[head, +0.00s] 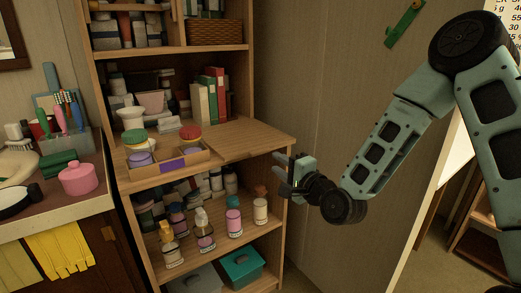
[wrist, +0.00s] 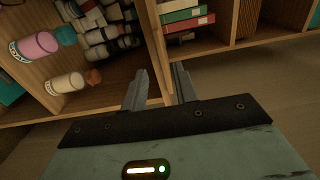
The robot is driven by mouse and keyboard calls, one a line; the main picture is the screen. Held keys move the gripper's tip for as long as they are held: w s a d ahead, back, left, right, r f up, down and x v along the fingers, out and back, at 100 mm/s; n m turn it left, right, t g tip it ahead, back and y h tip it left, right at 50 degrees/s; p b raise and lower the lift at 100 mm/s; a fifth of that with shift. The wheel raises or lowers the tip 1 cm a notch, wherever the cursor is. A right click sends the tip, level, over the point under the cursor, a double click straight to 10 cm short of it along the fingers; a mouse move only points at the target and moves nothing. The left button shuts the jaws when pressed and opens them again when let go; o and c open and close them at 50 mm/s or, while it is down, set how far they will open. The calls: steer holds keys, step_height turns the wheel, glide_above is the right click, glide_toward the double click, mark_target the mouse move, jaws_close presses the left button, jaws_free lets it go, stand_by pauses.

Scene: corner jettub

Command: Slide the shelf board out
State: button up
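The wooden shelf board (head: 250,137) is at mid-height in the tall bookcase, and its front right part juts out past the bookcase's upright. A shallow divided tray (head: 196,157) with a purple label sits at its front. My gripper (head: 283,172) is at the board's front right corner, just below it in the head view. In the wrist view, turned sideways, my gripper's two fingers (wrist: 159,80) stand apart, one on each side of the board's edge (wrist: 155,62). Gaps seem to show beside the edge; contact cannot be made out.
On the board stand upright books (head: 210,97), a white pot (head: 132,117) and jars with green and red lids. Several bottles (head: 233,217) stand on the shelf below, above a teal bin (head: 242,264). A cluttered counter (head: 60,205) is at left. The wall lies close at right.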

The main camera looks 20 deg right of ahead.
mark_target(262, 151)
steer(key=shift+x, duration=3.95)
steer(key=shift+a, duration=0.1)
jaws_close()
steer(key=shift+r, duration=0.25)
steer(key=shift+r+p, duration=0.5)
steer(key=shift+r, duration=0.1)
